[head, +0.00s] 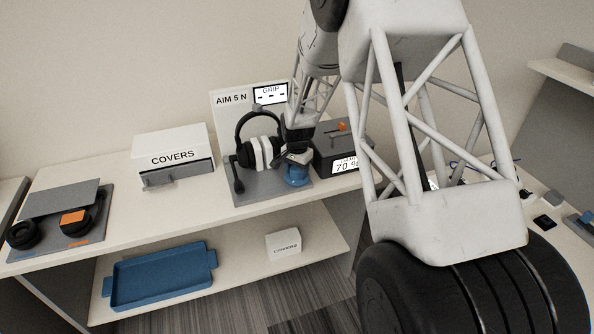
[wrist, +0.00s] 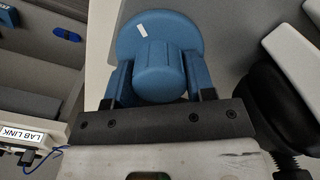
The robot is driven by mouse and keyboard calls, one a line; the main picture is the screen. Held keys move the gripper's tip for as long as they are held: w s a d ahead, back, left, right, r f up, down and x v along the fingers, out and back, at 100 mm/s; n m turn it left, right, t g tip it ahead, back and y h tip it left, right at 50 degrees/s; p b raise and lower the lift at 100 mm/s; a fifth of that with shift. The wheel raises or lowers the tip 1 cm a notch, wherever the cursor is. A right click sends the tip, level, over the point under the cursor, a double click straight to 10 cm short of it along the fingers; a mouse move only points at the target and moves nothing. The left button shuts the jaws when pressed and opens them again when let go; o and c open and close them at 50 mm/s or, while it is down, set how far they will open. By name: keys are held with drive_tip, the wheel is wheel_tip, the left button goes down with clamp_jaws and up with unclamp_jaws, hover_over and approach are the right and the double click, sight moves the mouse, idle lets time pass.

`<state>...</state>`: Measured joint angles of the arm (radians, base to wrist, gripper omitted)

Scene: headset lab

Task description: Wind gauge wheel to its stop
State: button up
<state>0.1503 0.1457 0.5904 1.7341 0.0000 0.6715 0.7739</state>
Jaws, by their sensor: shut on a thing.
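The blue gauge wheel (head: 296,178) sits at the front right of the grey gauge stand (head: 262,192). In the wrist view the wheel (wrist: 160,68) shows a round knob on a wider disc with a short white mark at its upper left. My gripper (head: 294,160) is shut on the wheel; in the wrist view its fingers (wrist: 155,82) lie on either side of the knob. A headset (head: 258,142) with black band and white pads stands on the gauge, left of my gripper. The display (head: 270,94) reads "GRIP" with dashes, beside the sign "AIM 5 N".
A dark box (head: 338,148) with an orange switch and a "70 %" display stands close right of my gripper. A "COVERS" drawer box (head: 173,150) is to the left. A blue tray (head: 160,275) lies on the lower shelf. The bench between drawer and left mat is clear.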

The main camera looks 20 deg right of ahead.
drive_tip(key=o, duration=0.9)
drive_tip(key=shift+r, duration=0.1)
drive_tip(key=shift+r, duration=3.85)
